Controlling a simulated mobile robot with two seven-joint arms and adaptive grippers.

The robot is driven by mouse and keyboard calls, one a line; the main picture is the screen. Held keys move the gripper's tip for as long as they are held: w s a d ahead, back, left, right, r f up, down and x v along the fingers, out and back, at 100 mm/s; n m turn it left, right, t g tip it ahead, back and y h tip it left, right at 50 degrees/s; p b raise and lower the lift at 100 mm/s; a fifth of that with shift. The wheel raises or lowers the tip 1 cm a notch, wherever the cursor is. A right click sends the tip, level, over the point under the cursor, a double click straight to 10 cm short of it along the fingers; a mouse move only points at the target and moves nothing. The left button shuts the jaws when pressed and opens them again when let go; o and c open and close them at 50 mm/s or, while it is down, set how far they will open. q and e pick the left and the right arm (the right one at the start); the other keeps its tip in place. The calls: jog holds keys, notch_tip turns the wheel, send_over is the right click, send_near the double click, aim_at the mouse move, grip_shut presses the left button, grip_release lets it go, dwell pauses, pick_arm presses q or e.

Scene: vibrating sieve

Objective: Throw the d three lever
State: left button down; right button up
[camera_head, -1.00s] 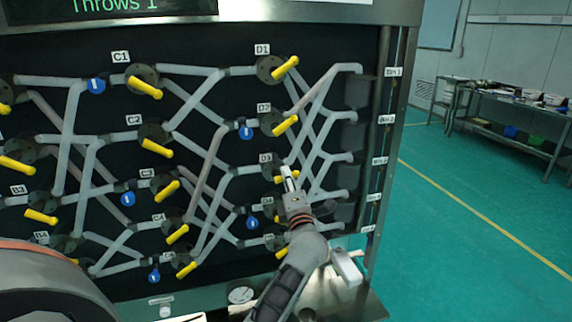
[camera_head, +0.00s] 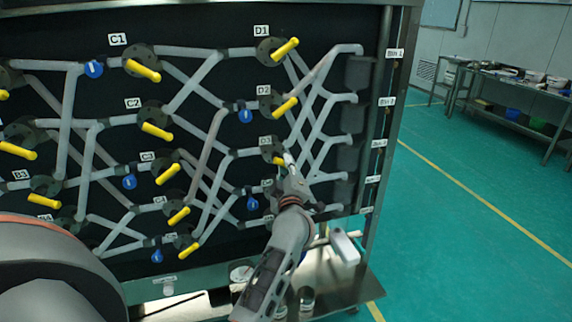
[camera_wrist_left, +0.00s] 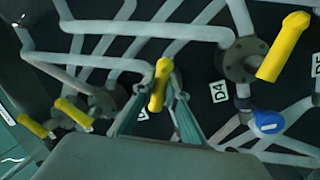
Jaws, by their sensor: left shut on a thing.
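The D3 lever (camera_head: 279,160) is a short yellow handle on the black sieve panel, at the right-hand column of levers, just below its white D3 label (camera_head: 265,141). My left gripper (camera_head: 287,161) reaches up to it from below in the head view and partly covers it. In the left wrist view the yellow D3 lever (camera_wrist_left: 159,84) stands between the two green-grey fingers of my left gripper (camera_wrist_left: 166,100), which are closed on it. The valve body behind the lever is mostly hidden there. My right gripper is not in view.
The yellow D2 lever (camera_head: 285,107) is above; the D4 lever (camera_wrist_left: 284,46) is close beside the fingers in the wrist view. Pale pipes and blue round knobs (camera_head: 246,116) crowd the panel. Open green floor (camera_head: 470,200) and a bench (camera_head: 515,110) lie to the right.

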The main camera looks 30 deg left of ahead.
pick_arm(q)
jog(key=shift+s+a+m, duration=0.1)
jog(key=shift+a+m, duration=0.05)
jog(key=shift+m, duration=0.15)
jog(key=c, duration=2)
grip_release()
jog(key=shift+s+d+f, duration=0.1)
jog(key=shift+s+d, duration=0.15)
jog(key=v, duration=1.1)
jog(key=shift+s, duration=0.15)
jog(key=shift+d, duration=0.1)
